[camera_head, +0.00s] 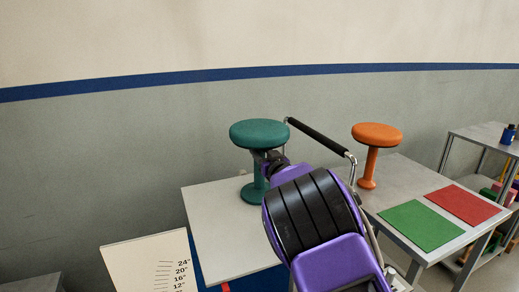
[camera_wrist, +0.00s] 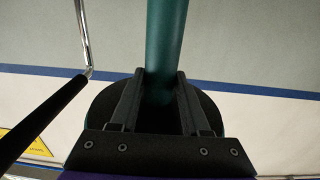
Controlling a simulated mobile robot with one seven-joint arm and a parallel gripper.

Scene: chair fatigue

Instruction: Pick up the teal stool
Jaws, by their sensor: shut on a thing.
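The teal stool (camera_head: 259,132) stands upright at the white table (camera_head: 225,235), with a round seat, a thin post and a round base. I cannot tell whether its base touches the tabletop. My gripper (camera_head: 266,160) is at the post just under the seat, partly hidden by my purple and black arm. In the wrist view the teal post (camera_wrist: 166,35) runs between the two black fingers of my gripper (camera_wrist: 161,80), which are shut on it. The dark seat shows behind the fingers there.
An orange stool (camera_head: 377,135) stands to the right on a grey table. Green (camera_head: 421,224) and red (camera_head: 463,204) mats lie in front of it. A marked height board (camera_head: 150,265) is at the front left. A shelf with a blue bottle (camera_head: 508,134) is at far right.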

